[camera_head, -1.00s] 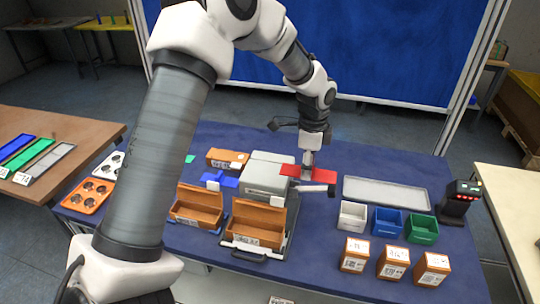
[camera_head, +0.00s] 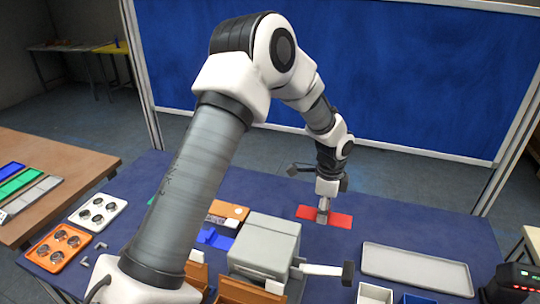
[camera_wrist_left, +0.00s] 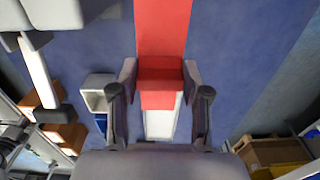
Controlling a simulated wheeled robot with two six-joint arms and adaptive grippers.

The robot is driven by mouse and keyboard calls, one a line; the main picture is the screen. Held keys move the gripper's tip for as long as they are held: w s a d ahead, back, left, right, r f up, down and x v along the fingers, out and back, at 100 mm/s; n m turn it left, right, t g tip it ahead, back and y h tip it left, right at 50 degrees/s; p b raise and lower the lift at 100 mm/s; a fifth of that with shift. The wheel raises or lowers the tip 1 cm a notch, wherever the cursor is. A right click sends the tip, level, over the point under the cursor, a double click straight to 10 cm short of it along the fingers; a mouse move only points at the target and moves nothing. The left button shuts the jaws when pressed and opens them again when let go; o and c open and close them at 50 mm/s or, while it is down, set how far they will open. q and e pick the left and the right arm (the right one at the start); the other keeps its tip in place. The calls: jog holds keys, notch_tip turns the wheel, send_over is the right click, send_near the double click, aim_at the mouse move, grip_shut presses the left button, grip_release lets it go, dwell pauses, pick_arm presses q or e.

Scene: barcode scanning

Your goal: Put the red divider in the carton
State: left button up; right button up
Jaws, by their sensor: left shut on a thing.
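My left gripper (camera_head: 324,211) is shut on the red divider (camera_head: 341,220), a flat bar lying roughly level, right of and beyond the grey box. In the left wrist view my left gripper (camera_wrist_left: 160,80) has one finger on each side of the red divider (camera_wrist_left: 163,30), which runs up out of the frame. An open brown carton (camera_head: 238,291) shows at the bottom edge of the head view, cut off. A second brown carton (camera_head: 196,273) is left of it, partly behind my left arm. My right gripper is not in view.
A grey box (camera_head: 265,245) with a black-tipped white lever (camera_head: 322,269) stands mid-table. A long grey tray (camera_head: 417,268) lies to the right, with a white bin (camera_head: 374,294) in front. A dark scanner (camera_head: 510,282) stands at far right. The table behind the divider is clear.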

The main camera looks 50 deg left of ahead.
pick_arm(q)
jog(key=b, duration=0.2)
send_over(317, 251)
notch_tip(317, 251, down, 5)
notch_tip(317, 251, down, 10)
jog(key=p, duration=0.3)
jog(key=shift+r, duration=0.2)
jog(key=shift+f, duration=0.15)
jog(key=shift+s+f, duration=0.1)
jog(key=shift+f, duration=0.05)
jog(key=o, duration=0.9)
jog(key=shift+o, duration=0.4)
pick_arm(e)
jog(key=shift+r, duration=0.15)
